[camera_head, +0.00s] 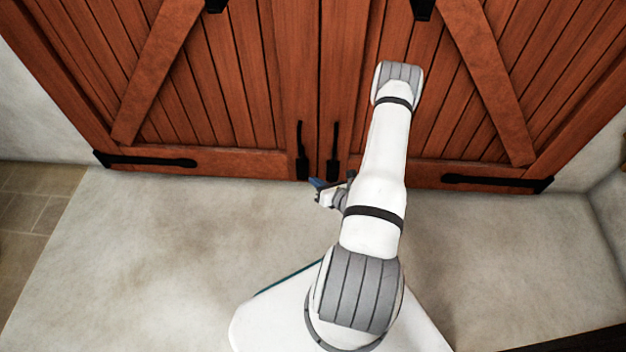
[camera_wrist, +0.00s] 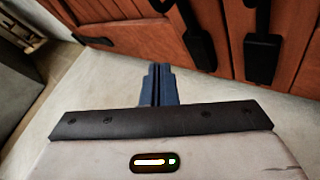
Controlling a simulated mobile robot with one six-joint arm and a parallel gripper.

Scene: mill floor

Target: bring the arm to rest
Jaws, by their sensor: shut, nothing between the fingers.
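My gripper (camera_wrist: 158,86) shows in the wrist view with its two dark blue fingers together and nothing between them. In the head view my gripper (camera_head: 318,184) is small, low in front of the doors and partly hidden behind my arm. My arm (camera_head: 380,180) reaches up and forward from my base, with its elbow high in front of the right door leaf. In the wrist view the fingers point toward the foot of the doors, apart from the black handles.
A wooden double door (camera_head: 230,80) fills the far side and looks shut. It has two black handles, left (camera_head: 302,150) and right (camera_head: 334,152), and black hinges (camera_head: 145,161). The pale floor (camera_head: 150,240) is clear on both sides. Brown tiles (camera_head: 30,210) lie at left.

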